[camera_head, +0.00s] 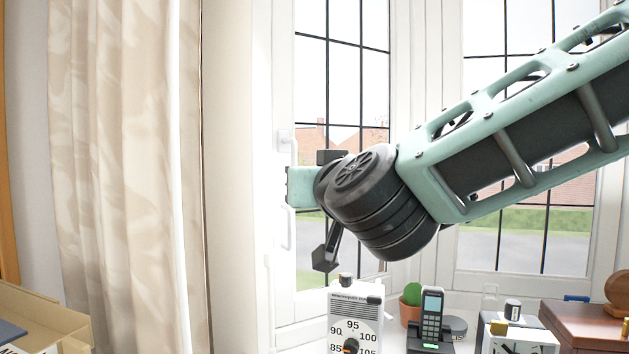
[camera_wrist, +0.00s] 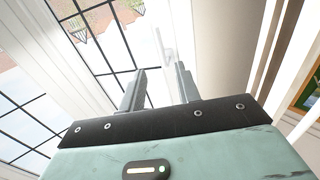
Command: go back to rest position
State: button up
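My gripper (camera_wrist: 160,78) shows in the wrist view with its two grey fingers apart. Nothing is held between them. Behind them are window panes and the white frame, seen at a tilt. In the head view my teal and dark arm reaches in from the upper right to the middle, raised in front of the bay window (camera_head: 343,60). The hand end is partly hidden behind the dark wrist joint, so the fingertips are hard to make out there.
Below the arm, on the sill, stand a white dial device (camera_head: 354,318), a potted cactus (camera_head: 411,296), a cordless phone (camera_head: 431,318), a white-sided box (camera_head: 519,340) and a wooden box (camera_head: 585,326). A beige curtain (camera_head: 120,150) hangs left. A cardboard box (camera_head: 45,312) is lower left.

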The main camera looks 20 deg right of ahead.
jog(key=s+a+f+n+g+y, duration=0.3)
jog(key=s+a+f+g, duration=0.2)
jog(key=f, duration=0.4)
jog(key=s+a+f+n+g+y, duration=0.3)
jog(key=s+a+f+g, duration=0.15)
jog(key=f, duration=0.35)
jog(key=s+d+f+n+g+h, duration=0.1)
jog(key=s+d+f+g+h, duration=0.1)
jog(key=s+d+f+g, duration=0.2)
jog(key=s+d+f+g+h, duration=0.3)
jog(key=s+f, duration=0.6)
jog(key=s, duration=0.3)
jog(key=shift+d+f+n+g, duration=0.4)
jog(key=shift+d+g, duration=0.35)
jog(key=shift+d, duration=0.3)
jog(key=shift+s, duration=0.1)
